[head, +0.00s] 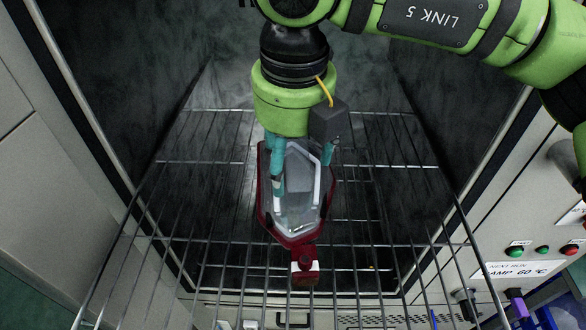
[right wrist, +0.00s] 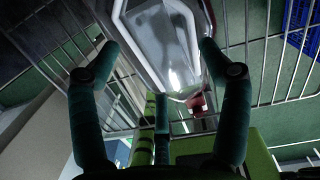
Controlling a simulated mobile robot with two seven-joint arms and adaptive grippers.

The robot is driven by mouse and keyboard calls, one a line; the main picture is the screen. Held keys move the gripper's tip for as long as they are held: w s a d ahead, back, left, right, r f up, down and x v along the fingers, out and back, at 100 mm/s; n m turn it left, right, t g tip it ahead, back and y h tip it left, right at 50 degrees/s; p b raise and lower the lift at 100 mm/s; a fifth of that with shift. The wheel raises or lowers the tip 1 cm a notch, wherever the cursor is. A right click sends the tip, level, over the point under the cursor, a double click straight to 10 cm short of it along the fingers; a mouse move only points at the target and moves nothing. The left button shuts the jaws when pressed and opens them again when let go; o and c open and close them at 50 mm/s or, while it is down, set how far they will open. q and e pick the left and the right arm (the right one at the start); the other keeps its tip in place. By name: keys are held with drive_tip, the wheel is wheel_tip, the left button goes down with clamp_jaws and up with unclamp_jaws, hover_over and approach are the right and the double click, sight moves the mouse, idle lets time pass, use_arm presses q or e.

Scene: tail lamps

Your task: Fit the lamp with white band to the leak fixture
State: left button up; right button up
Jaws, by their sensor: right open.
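A tail lamp (head: 300,205) with a dark red rim and a clear, greyish lens lies on a wire rack inside a chamber. Its narrow end points toward me and carries a small white patch or band (head: 304,266). My right gripper (head: 302,176) is over the far part of the lamp, with teal fingers on either side of it. In the right wrist view the fingers (right wrist: 158,48) are spread apart with the lamp (right wrist: 160,40) beyond and between them; contact cannot be told. My left gripper is not in view. I see no leak fixture.
The wire rack (head: 225,243) extends out toward me between the chamber's side walls. A control panel (head: 520,250) with buttons and a 60 °C label stands at the right. A blue crate (right wrist: 301,25) shows in the right wrist view. The rack around the lamp is empty.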

drive_tip(key=shift+s+d, duration=0.1)
drive_tip(key=shift+s, duration=0.25)
drive_tip(key=c, duration=0.3)
clamp_jaws()
